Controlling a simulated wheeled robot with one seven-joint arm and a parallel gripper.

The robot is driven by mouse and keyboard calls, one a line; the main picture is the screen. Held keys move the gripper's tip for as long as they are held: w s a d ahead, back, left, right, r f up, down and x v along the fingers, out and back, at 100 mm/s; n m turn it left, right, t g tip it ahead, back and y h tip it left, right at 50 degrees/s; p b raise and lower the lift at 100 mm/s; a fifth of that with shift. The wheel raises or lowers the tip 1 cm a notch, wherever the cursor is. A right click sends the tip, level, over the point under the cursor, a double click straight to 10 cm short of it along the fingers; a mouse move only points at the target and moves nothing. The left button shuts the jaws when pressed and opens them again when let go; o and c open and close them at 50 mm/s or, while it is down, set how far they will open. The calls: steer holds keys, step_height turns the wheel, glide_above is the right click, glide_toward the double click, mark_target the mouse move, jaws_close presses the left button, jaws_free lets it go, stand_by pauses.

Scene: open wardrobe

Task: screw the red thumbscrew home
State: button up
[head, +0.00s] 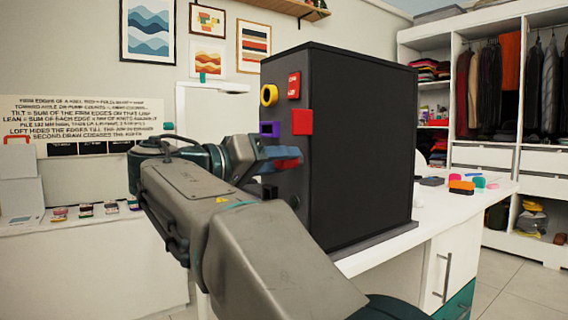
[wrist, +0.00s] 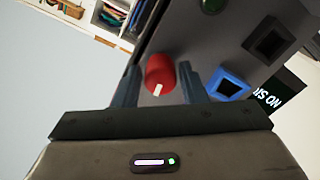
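The red thumbscrew (wrist: 158,70) is a round red knob with a white mark on its near rim, at the grey panel in the wrist view. My gripper (wrist: 158,76) is open, one finger on each side of the thumbscrew. Gaps show between knob and fingers, so it is not gripped. In the head view my gripper (head: 282,156) is at the left face of the tall black cabinet (head: 363,150). A red part, apparently the thumbscrew (head: 288,164), shows just below a finger. Its thread and seating depth are hidden.
Near the thumbscrew are a blue square socket (wrist: 229,84), a dark square socket (wrist: 267,42) and a green knob (wrist: 212,4). A yellow ring (head: 269,95), purple block (head: 269,129) and red plate (head: 302,122) are on the cabinet higher up. Small items lie on the white table (head: 425,207).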

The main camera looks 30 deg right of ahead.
steer(key=shift+o, duration=1)
steer(key=shift+c, duration=0.3)
steer(key=shift+r+n+p, duration=0.2)
steer(key=shift+n+p, duration=0.6)
steer(key=shift+p, duration=0.15)
steer(key=n+p, duration=0.3)
steer(key=shift+n, duration=0.3)
steer(key=n+p, duration=0.3)
steer(key=p, duration=0.1)
steer(key=shift+n, duration=0.4)
steer(key=n+p, duration=0.5)
steer(key=p, duration=0.2)
steer(key=n+p, duration=0.2)
steer(key=p, duration=0.1)
steer(key=shift+n, duration=0.4)
steer(key=shift+f+p, duration=0.2)
steer(key=shift+p, duration=0.1)
